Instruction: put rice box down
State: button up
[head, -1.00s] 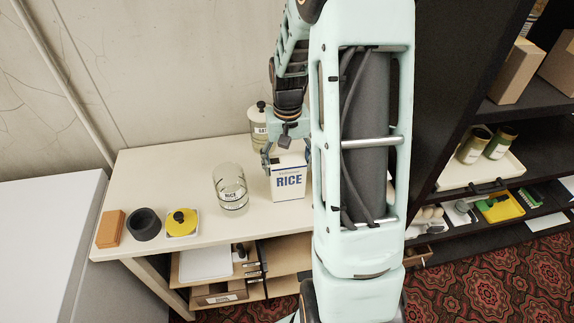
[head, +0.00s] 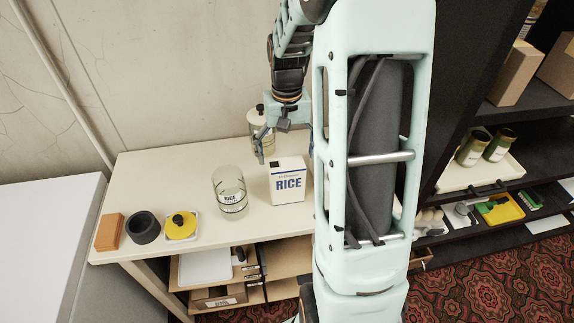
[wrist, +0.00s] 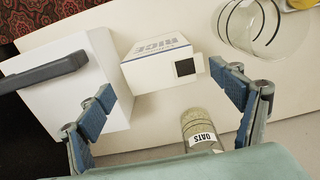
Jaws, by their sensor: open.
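The rice box (head: 287,181), white with blue "RICE" lettering, stands upright on the cream table (head: 180,160), just right of the glass rice jar (head: 230,190). My gripper (head: 285,150) is open and empty, above and behind the box. In the wrist view the box (wrist: 157,65) lies beyond the spread blue fingertips (wrist: 168,82) and apart from them. A small dark square shows on the box's top. The glass jar (wrist: 262,28) also shows at the upper right of the wrist view.
An oats jar (wrist: 200,130) stands close behind the box, near my gripper. A white block-like object with a grey handle (wrist: 50,68) is left in the wrist view. An orange block (head: 110,231), a dark ring (head: 144,225) and a yellow lid (head: 181,226) line the table's left end.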

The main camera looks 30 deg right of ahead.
notch_tip(320, 180, up, 7)
dwell(0.3)
dwell(0.4)
